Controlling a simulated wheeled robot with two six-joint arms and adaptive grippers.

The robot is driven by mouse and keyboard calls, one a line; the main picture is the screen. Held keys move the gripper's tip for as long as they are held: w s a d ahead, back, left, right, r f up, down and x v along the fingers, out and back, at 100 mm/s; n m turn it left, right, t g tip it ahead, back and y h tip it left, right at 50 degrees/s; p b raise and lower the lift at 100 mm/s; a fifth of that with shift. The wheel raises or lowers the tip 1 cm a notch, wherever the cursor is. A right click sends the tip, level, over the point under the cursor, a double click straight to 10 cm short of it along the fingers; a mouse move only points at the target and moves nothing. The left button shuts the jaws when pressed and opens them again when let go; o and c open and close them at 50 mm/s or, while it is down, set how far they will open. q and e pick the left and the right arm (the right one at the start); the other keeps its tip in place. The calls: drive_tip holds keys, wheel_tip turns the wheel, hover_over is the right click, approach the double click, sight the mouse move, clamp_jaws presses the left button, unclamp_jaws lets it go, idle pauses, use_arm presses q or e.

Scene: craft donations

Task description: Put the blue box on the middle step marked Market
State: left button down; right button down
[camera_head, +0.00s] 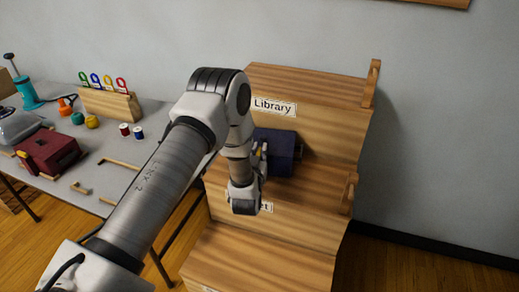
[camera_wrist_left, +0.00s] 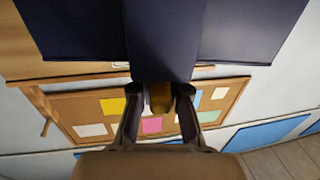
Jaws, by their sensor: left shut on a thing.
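The dark blue box (camera_head: 284,152) is at the middle step (camera_head: 318,182) of a wooden stepped stand, in front of the riser labelled Library. My left gripper (camera_head: 261,158) is shut on it from the left side, and my arm hides part of the box. In the left wrist view the box (camera_wrist_left: 75,28) fills the top, with the left gripper's fingers (camera_wrist_left: 159,98) on its narrow middle part. The Market label (camera_head: 267,207) is mostly hidden by my wrist; only its end shows. I cannot tell whether the box touches the step. My right gripper is not in view.
The top step (camera_head: 310,82) and lowest step (camera_head: 260,262) look empty. Small rails stand at the stand's right edge. A grey table (camera_head: 105,150) at the left holds a maroon box (camera_head: 48,152), a wooden rack (camera_head: 110,103), spools and handles.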

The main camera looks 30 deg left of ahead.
use_arm(q)
drive_tip(key=shift+f, duration=0.35)
drive_tip(key=c, duration=1.2)
unclamp_jaws()
drive_tip(key=shift+o, duration=0.2)
